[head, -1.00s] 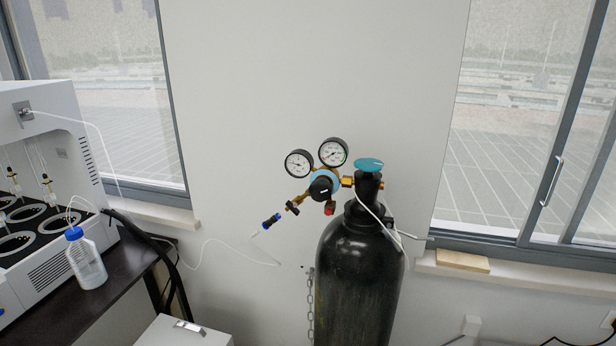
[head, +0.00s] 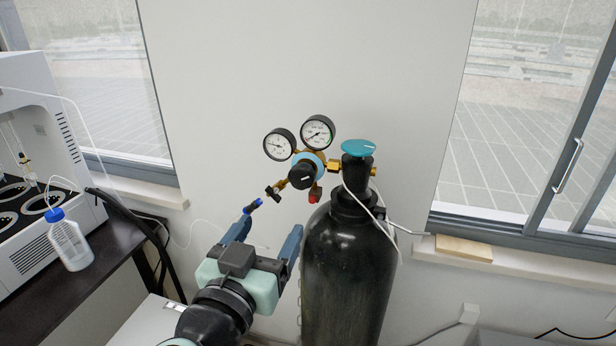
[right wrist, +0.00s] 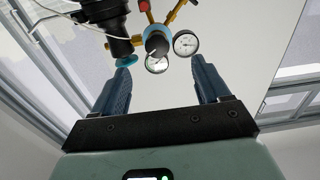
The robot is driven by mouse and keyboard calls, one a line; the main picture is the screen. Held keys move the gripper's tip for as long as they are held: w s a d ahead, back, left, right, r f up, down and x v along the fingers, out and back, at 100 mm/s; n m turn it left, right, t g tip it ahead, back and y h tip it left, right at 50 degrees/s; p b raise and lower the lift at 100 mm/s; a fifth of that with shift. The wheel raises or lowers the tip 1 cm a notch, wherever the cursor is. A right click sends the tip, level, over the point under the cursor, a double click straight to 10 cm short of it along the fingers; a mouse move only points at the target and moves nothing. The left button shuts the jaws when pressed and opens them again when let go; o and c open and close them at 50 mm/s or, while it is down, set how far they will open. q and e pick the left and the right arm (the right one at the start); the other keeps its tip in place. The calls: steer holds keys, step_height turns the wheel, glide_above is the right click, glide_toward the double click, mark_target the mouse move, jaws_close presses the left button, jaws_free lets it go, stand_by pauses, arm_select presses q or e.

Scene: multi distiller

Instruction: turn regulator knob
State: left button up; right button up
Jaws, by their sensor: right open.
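The regulator knob (head: 302,175) is black and round with a white mark, at the front of a brass regulator with a light blue ring. Two round gauges (head: 318,132) sit above it. The regulator is joined to a black gas cylinder (head: 350,265) with a teal valve handwheel (head: 344,149). My right gripper (head: 268,222) is open and empty, below and left of the knob and apart from it. In the right wrist view the knob (right wrist: 157,44) shows beyond and between the open fingers (right wrist: 163,75). My left gripper is not in view.
A blue-ended hose fitting (head: 253,206) hangs left of the regulator, close to my left finger in the head view. A white distiller (head: 40,130) and a blue-capped bottle (head: 68,240) stand on a dark table at left. A window sill is at right.

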mark_target(300, 181)
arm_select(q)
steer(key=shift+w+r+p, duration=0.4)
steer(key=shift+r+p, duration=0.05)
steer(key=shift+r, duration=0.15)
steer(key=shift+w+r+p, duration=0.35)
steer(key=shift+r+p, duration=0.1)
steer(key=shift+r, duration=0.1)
arm_select(e)
steer(key=x, duration=0.4)
steer(key=r+x, duration=0.1)
steer(key=x, duration=0.7)
steer(key=shift+s+d+r, duration=0.15)
steer(key=shift+d+r, duration=0.05)
steer(key=shift+d, duration=0.2)
